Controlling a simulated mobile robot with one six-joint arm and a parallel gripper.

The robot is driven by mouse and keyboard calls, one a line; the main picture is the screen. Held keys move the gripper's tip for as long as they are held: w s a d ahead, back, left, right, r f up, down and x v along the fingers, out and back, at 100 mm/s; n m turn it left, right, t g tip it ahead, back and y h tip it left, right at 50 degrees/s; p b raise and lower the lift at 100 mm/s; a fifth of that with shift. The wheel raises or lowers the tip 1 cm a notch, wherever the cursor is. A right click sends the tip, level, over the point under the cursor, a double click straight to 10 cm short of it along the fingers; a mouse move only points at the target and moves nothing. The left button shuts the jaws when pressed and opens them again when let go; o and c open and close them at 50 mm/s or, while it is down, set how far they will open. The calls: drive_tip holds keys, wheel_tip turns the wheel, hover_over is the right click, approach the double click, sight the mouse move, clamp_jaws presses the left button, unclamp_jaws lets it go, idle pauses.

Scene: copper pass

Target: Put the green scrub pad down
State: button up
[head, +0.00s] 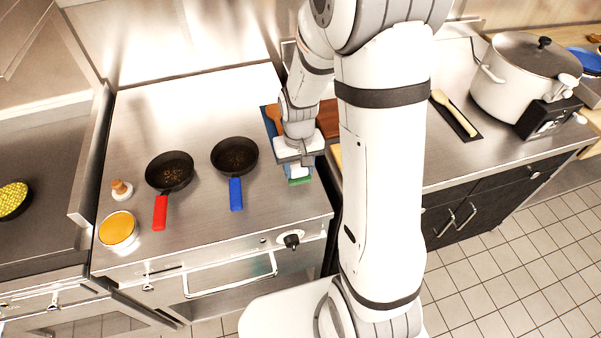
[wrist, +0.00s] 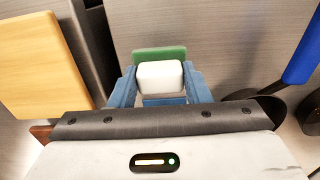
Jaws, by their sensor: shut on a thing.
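The green scrub pad (head: 300,181) is a flat green piece with a white block on it. It shows below my gripper (head: 297,169), over the front right part of the steel counter. In the wrist view, the green part (wrist: 160,54) lies beyond the white block, and the blue fingers of my gripper (wrist: 160,88) close on the block from both sides. The pad's underside is hidden, so I cannot tell whether it touches the counter (head: 205,215).
A blue-handled pan (head: 235,157) stands left of my gripper, and a red-handled pan (head: 170,171) farther left. A pale wooden board (wrist: 35,65) is at the wrist view's left. A white pot (head: 528,85) stands far right. Counter front is clear.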

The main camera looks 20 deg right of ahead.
sight(299, 175)
drive_tip(key=shift+f, duration=1.65)
drive_tip(key=shift+f, duration=0.1)
drive_tip(key=o, duration=1)
drive_tip(key=shift+c, duration=0.2)
